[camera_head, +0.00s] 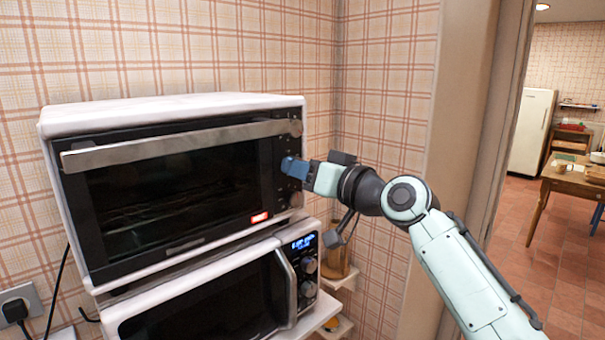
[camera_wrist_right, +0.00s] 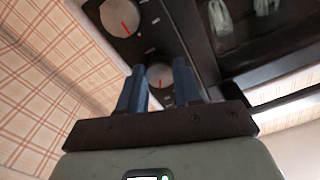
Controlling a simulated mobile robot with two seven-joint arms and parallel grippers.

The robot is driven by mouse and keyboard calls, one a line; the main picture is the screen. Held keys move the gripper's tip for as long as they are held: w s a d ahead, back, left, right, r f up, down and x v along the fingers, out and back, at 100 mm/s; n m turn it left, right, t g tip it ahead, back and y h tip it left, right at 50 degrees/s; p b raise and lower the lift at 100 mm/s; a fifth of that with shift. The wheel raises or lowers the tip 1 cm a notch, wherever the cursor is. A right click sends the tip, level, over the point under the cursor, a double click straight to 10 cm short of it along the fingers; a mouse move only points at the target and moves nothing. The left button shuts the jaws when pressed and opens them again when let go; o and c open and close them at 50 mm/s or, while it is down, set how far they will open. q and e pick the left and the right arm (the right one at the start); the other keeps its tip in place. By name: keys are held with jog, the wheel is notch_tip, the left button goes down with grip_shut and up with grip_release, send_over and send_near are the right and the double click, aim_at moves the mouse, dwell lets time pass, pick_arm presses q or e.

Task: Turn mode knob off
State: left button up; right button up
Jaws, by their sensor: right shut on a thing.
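A white toaster oven (camera_head: 172,100) with a black front stands on top of a microwave. Its control panel is at the right of its door. My right gripper (camera_head: 290,168) has its blue fingers at this panel. In the right wrist view, the fingers stand on either side of a round grey knob (camera_wrist_right: 159,77) with a red mark, and the gripper is shut on it. A second round knob (camera_wrist_right: 120,17) with a red mark is on the same panel. In the head view the gripper hides the held knob. I cannot tell which knob sets the mode. My left gripper is out of view.
The white microwave (camera_head: 262,250) below has a lit blue display (camera_head: 303,243) and two knobs. The oven's door handle (camera_head: 180,143) sticks out in front. A plaid wall is close behind, and a doorway opens to the right. A plug (camera_head: 15,308) is at the lower left.

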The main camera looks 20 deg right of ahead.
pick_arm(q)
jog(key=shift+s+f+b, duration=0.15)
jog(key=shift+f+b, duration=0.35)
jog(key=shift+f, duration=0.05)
pick_arm(e)
jog(key=n, duration=0.5)
jog(key=shift+n, duration=0.4)
jog(key=shift+d, duration=0.1)
jog(key=o, duration=1)
jog(key=shift+o, duration=0.2)
pick_arm(q)
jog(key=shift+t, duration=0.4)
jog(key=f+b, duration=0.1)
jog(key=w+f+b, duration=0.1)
jog(key=b, duration=0.1)
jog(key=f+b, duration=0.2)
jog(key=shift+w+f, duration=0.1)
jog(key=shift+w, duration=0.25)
pick_arm(e)
jog(key=v, duration=1.3)
jog(key=shift+s, duration=0.15)
